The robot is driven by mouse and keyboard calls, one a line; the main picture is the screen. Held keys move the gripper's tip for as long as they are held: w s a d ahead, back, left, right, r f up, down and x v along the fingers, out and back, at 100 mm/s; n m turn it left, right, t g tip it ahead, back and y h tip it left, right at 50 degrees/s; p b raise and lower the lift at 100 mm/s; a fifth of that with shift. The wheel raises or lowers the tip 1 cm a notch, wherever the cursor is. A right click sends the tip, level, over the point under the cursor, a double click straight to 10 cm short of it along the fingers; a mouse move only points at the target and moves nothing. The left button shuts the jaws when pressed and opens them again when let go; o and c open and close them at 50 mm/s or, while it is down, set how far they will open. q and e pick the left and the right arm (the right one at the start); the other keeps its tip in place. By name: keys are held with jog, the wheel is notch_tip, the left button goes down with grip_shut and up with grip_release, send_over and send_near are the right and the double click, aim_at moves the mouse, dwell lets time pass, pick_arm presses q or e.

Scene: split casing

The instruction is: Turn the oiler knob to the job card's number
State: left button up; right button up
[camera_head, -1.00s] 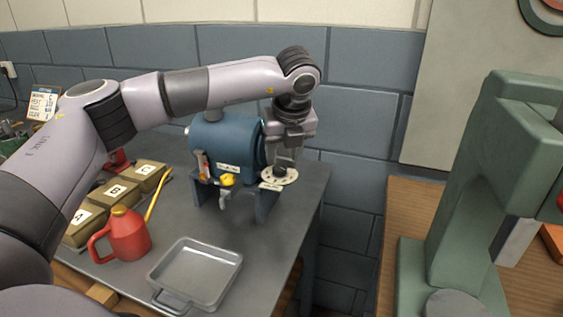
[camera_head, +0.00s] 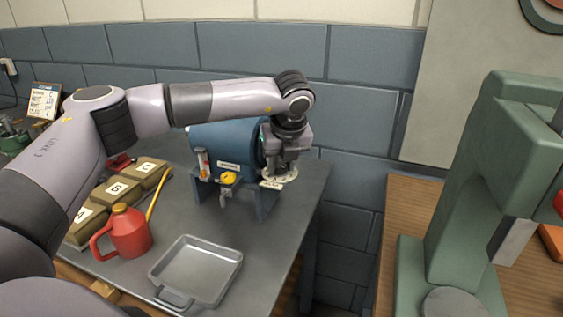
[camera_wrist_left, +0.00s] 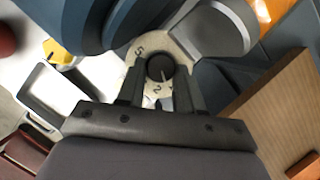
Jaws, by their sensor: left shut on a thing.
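The oiler knob (camera_wrist_left: 160,68) is a small dark round knob in the middle of a cream dial plate (camera_wrist_left: 182,52) with printed numbers. In the wrist view a 5 shows at its upper left and a 2 below the knob; other digits are partly hidden. A pale mark on the knob points downward, roughly toward the 2. My left gripper (camera_head: 277,174) is at the dial (camera_head: 287,178) on the right end of the blue casing (camera_head: 225,138); its fingers (camera_wrist_left: 157,82) are shut on the knob. The job card (camera_head: 42,103) stands at the far left, its writing too small to read surely.
A yellow tap (camera_head: 229,178) projects from the casing front. A green machine (camera_head: 470,190) stands at right.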

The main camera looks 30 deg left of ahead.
pick_arm(q)
jog(key=shift+s+a+f+m+t+h+b, duration=0.1)
jog(key=shift+m+t+h+b, duration=0.1)
jog(key=shift+m+b, duration=0.45)
jog(key=shift+a+f+m+t+h+b, duration=0.1)
jog(key=shift+m+t+h+b, duration=0.1)
jog(key=shift+m+b, duration=0.4)
jog(key=shift+s+a+r+m+t+h+b, duration=0.15)
jog(key=shift+m+h+b, duration=0.2)
jog(key=shift+m, duration=0.6)
jog(key=shift+w+d+r+m+t+h+b, duration=0.2)
jog(key=shift+m+b, duration=0.25)
jog(key=shift+m, duration=0.45)
jog(key=shift+f, duration=0.1)
jog(key=o, duration=0.8)
jog(key=shift+c, duration=0.2)
jog(key=a+v, duration=0.1)
jog(key=v, duration=0.6)
jog(key=shift+d+b, duration=0.35)
